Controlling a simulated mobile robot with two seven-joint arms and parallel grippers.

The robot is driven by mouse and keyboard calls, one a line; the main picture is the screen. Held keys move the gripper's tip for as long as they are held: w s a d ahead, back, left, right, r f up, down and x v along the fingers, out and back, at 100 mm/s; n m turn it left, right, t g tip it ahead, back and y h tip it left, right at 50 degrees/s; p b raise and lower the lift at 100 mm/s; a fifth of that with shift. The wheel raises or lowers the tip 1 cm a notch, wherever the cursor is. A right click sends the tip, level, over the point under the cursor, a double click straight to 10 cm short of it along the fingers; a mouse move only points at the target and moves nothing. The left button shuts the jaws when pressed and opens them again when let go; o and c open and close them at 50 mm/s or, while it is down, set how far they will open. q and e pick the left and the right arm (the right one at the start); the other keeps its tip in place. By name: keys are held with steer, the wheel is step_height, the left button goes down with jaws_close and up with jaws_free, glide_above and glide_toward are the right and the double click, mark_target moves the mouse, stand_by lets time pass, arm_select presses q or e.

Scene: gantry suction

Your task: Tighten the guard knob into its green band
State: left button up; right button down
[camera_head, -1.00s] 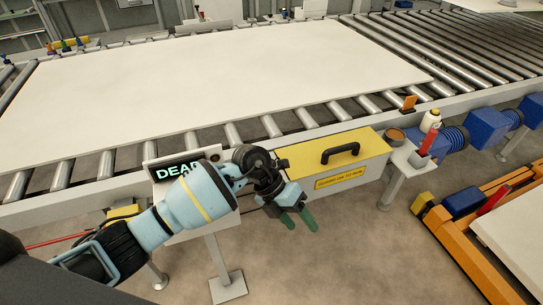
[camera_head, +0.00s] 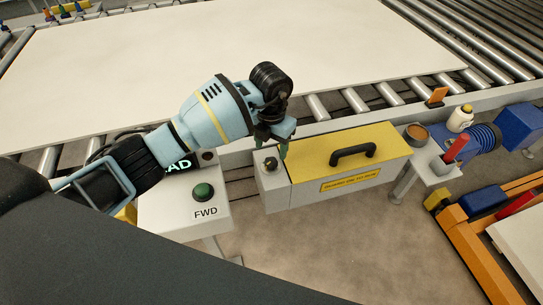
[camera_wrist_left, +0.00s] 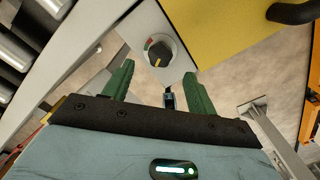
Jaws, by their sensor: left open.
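The guard knob (camera_head: 270,164) is a small dark knob on the grey block at the left end of the yellow-topped guard box (camera_head: 310,160). In the left wrist view the knob (camera_wrist_left: 161,52) is black with a yellow pointer mark aimed roughly downward. A small coloured band with red and green (camera_wrist_left: 150,44) lies along its upper left edge; its exact extent is hard to tell. My left gripper (camera_head: 275,145) is just above and behind the knob in the head view. Its green fingers (camera_wrist_left: 160,88) are open and empty, with the knob beyond their tips. My right gripper is out of view.
A black handle (camera_head: 352,154) stands on the guard box. A control box with a green FWD button (camera_head: 203,192) is left of it. A large pale board (camera_head: 200,65) covers the rollers behind.

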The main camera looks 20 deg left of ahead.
mark_target(271, 161)
arm_select(q)
steer(key=shift+f, duration=2.75)
steer(key=shift+c, duration=0.3)
steer(key=c, duration=0.9)
